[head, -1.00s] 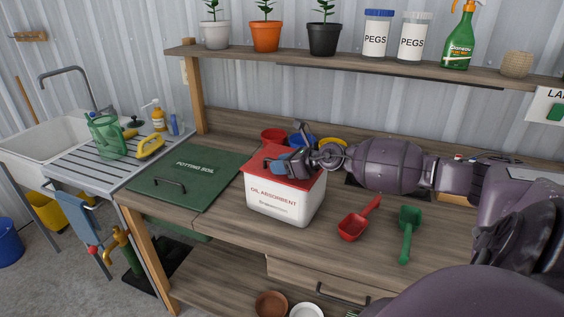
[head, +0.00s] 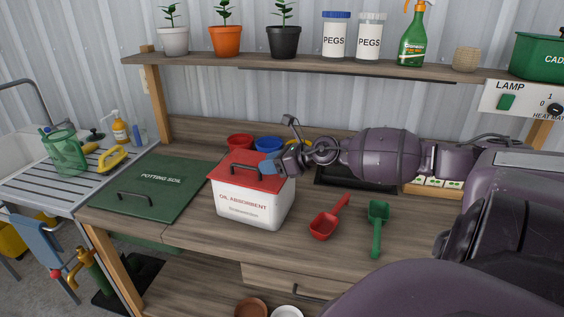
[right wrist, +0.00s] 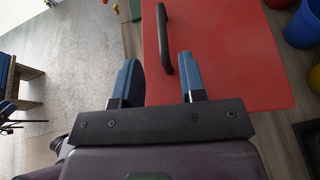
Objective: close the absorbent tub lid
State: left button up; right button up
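The white oil absorbent tub (head: 250,208) stands on the workbench. Its red lid (head: 232,179) lies flat over the top, with a dark handle (head: 238,167) on it. In the right wrist view the red lid (right wrist: 235,55) fills the upper middle, and the handle (right wrist: 163,40) is just beyond the fingertips. My right gripper (head: 268,166) is at the right side of the lid, close to it; whether it touches cannot be told. In the right wrist view the gripper (right wrist: 160,75) is open with nothing between its fingers. My left gripper is not in view.
A green potting soil lid (head: 155,190) lies left of the tub. Red and blue pots (head: 270,144) stand behind it. A red scoop (head: 328,218) and a green scoop (head: 377,225) lie to the right. A shelf (head: 300,67) with plants and jars runs above.

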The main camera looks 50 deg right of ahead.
jog(key=shift+v, duration=1.8)
